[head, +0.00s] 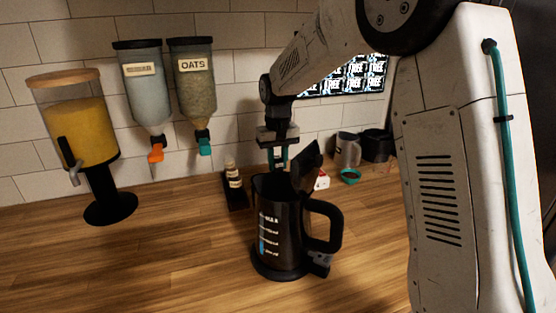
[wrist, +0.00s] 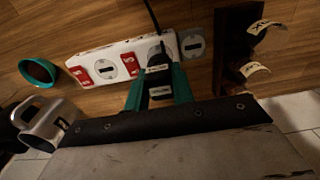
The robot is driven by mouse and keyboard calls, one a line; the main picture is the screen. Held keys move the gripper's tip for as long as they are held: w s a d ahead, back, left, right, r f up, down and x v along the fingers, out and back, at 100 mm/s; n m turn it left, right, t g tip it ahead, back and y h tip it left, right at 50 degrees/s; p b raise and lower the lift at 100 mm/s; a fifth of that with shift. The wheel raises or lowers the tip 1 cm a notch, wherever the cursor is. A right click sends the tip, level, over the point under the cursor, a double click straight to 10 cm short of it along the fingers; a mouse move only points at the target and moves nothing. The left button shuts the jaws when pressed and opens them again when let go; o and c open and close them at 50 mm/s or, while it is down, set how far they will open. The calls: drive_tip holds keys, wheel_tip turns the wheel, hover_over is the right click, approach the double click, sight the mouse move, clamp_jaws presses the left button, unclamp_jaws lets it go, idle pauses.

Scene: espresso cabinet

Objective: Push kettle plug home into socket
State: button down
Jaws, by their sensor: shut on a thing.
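The black kettle plug (wrist: 158,74) is between the teal fingers of my gripper (wrist: 158,88) in the wrist view, and the gripper is shut on it. The plug is over the right part of the white power strip (wrist: 118,52), and a black cord (wrist: 151,15) runs up from there. Whether its pins are in a socket is hidden. Round sockets show on both sides of the plug. In the head view my gripper (head: 278,157) is low behind the black kettle (head: 281,235), whose lid (head: 307,166) is open. Part of the strip (head: 322,182) shows beside the lid.
A dark rack (wrist: 233,45) with labelled bottles stands right of the strip in the wrist view. A teal cup (wrist: 39,70) and a metal pitcher (wrist: 42,122) are left of it. Dispensers (head: 192,85) line the tiled wall. The counter (head: 170,255) front left is clear.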

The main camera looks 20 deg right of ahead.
sight(278, 158)
drive_tip(key=shift+f, duration=0.9)
drive_tip(key=shift+f, duration=0.35)
drive_tip(key=shift+f, duration=0.2)
drive_tip(key=c, duration=1.1)
unclamp_jaws()
drive_tip(key=shift+r, duration=0.15)
wheel_tip(278, 158, up, 8)
drive_tip(key=shift+f, duration=0.2)
